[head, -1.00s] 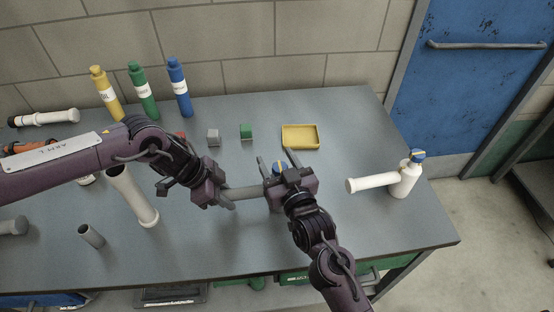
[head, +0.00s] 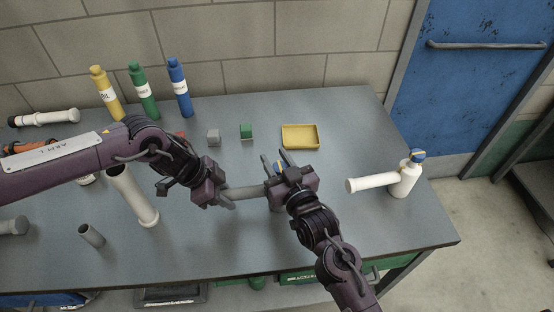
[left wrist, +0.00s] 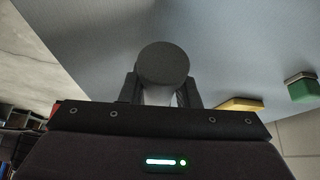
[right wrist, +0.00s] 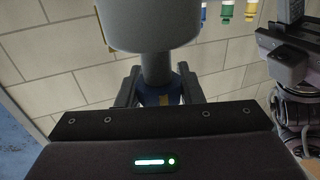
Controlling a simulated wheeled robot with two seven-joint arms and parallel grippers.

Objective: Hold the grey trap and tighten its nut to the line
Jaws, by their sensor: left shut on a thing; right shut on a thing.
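The grey trap (head: 243,192) is held level above the bench between my two grippers. My left gripper (head: 228,200) is shut on its tube; in the left wrist view the trap's dark round end (left wrist: 163,63) shows between the fingers. My right gripper (head: 281,166) is shut on the blue nut (head: 278,168) at the trap's other end. In the right wrist view the nut (right wrist: 160,96) sits between the fingers with a yellow mark on it, below the trap's wide grey body (right wrist: 150,25). Whether the mark meets a line on the trap is hidden.
A white trap (head: 372,182) with a blue nut stands at the right. A yellow tray (head: 300,137), green block (head: 246,131) and grey block (head: 213,138) lie behind. Yellow, green and blue bottles (head: 179,90) stand at the back left. The front right bench is clear.

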